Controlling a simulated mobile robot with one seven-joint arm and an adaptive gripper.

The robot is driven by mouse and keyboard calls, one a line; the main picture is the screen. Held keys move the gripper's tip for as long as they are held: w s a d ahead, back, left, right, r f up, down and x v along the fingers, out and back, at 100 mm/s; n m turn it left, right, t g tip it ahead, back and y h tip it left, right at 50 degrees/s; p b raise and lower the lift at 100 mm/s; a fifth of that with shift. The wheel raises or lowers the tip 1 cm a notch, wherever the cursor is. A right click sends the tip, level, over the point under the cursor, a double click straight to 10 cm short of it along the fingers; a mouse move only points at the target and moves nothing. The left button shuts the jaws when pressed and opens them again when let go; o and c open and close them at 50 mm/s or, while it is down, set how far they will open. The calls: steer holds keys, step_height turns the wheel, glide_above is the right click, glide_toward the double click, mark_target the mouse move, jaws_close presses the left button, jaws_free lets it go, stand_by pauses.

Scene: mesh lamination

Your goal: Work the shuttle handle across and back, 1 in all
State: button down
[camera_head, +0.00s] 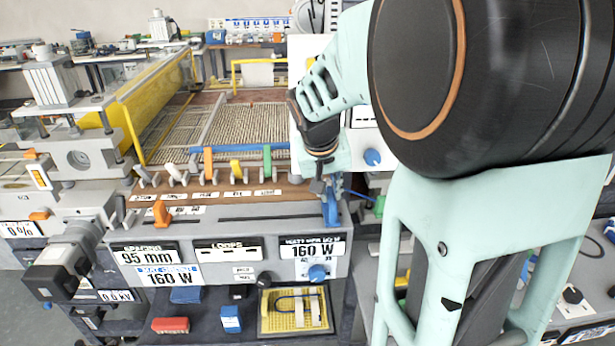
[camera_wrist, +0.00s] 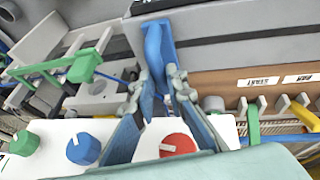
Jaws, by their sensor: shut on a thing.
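The blue handle (camera_head: 331,213), which I take to be the shuttle handle, stands at the right end of a dark slot (camera_head: 265,218) in the grey machine's front ledge. In the wrist view the blue handle (camera_wrist: 154,45) rises from the grey face between my fingertips. My gripper (camera_head: 328,188) reaches down on it from above. In the wrist view both fingers of my gripper (camera_wrist: 162,82) close on the handle from either side. My arm and gripper hide part of the machine's right end in the head view.
White, orange, yellow and green levers (camera_head: 267,160) line the ledge behind the slot. An orange handle (camera_head: 161,213) stands at the left. Knobs, including a red one (camera_wrist: 178,145), sit close to my fingers in the wrist view. The ledge along the slot looks clear.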

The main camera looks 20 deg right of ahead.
steer(key=w+a+b, duration=0.1)
steer(key=w+a, duration=0.1)
steer(key=a, duration=0.6)
steer(key=w+a+b, duration=0.1)
steer(key=w+a, duration=0.1)
steer(key=a, duration=0.6)
steer(key=w+a+b, duration=0.2)
steer(key=a, duration=0.6)
steer(key=shift+w, duration=0.4)
steer(key=shift+r, duration=0.1)
steer(key=c, duration=1.9)
jaws_free()
steer(key=shift+a, duration=0.15)
steer(key=shift+c, duration=0.2)
steer(key=v, duration=1.2)
